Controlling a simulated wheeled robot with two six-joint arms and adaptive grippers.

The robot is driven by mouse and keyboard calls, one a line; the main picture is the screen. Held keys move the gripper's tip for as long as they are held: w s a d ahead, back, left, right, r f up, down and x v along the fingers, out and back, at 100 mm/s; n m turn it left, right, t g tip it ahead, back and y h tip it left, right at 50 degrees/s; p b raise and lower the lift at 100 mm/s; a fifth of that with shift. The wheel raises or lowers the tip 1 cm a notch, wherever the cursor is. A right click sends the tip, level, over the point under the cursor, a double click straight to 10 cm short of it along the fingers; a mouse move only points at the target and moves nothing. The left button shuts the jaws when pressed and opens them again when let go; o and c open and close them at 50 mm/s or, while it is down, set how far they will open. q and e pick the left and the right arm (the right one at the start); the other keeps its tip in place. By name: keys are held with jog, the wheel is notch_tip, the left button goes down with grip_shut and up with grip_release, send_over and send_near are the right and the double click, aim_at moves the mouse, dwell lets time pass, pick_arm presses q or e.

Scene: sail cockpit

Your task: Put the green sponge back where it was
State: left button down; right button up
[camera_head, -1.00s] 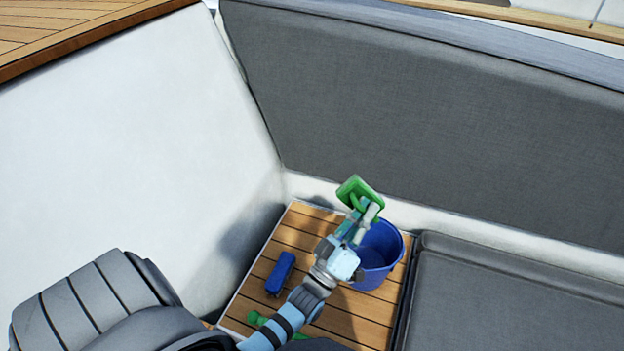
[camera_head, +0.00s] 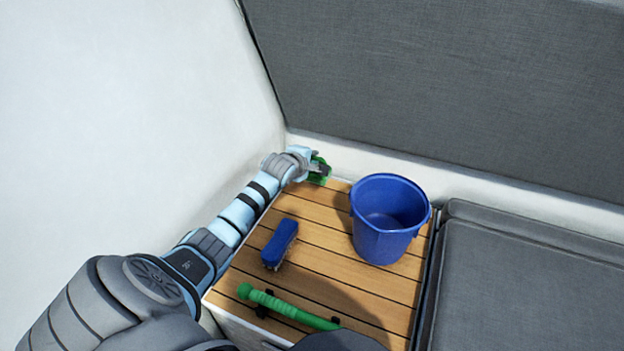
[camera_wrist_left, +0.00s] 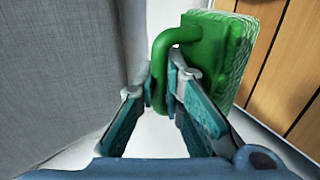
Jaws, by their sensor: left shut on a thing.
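The green sponge (camera_head: 319,170) is at the far left corner of the wooden slatted top, mostly hidden behind my left gripper (camera_head: 312,167) in the head view. In the left wrist view the green sponge (camera_wrist_left: 225,50) shows a green handle and a paler textured pad. My left gripper (camera_wrist_left: 165,90) is shut on its handle. The pad is beside the wooden slats; I cannot tell whether it touches them. My right gripper is not in view.
A blue bucket (camera_head: 385,243) stands at the right of the wooden top (camera_head: 315,240). A blue brush (camera_head: 279,243) and a green-handled tool (camera_head: 290,308) lie on it. A white wall (camera_head: 120,100) rises at left, a grey cushion (camera_head: 520,270) lies at right.

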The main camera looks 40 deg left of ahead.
pick_arm(q)
notch_tip(320, 180, down, 10)
jog(key=b, duration=0.4)
jog(key=shift+f, duration=0.15)
jog(key=shift+f+b, duration=0.65)
jog(key=shift+f, duration=0.3)
jog(key=c, duration=1.7)
grip_release()
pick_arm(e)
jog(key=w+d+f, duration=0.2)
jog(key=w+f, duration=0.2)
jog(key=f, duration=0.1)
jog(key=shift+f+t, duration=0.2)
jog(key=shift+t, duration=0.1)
